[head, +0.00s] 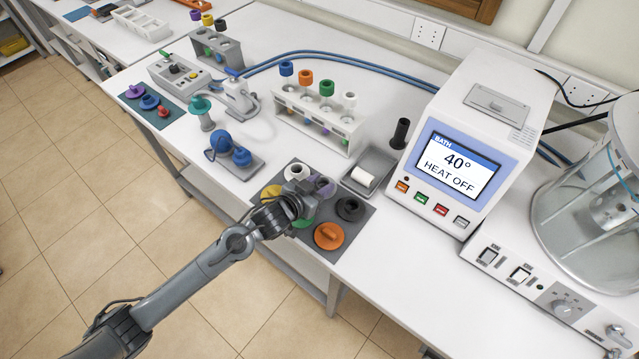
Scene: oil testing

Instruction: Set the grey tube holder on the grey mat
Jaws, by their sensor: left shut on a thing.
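The grey mat (290,244) lies at the front edge of the white bench. On it are yellow (269,192), white (297,171), purple (326,187), green (303,223), orange (328,237) and dark grey-black (350,208) round pieces. My left gripper (308,200) is over the middle of this mat, among the pieces. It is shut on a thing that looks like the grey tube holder. The hand hides most of it, and I cannot tell whether it touches the mat. My right gripper is not in view.
A grey tray with a white roll (364,176) lies behind the mat. The bath unit (463,150) stands to the right and a white tube rack (316,115) behind. A blue-topped device (232,152) is to the left. Bench between mat and bath is clear.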

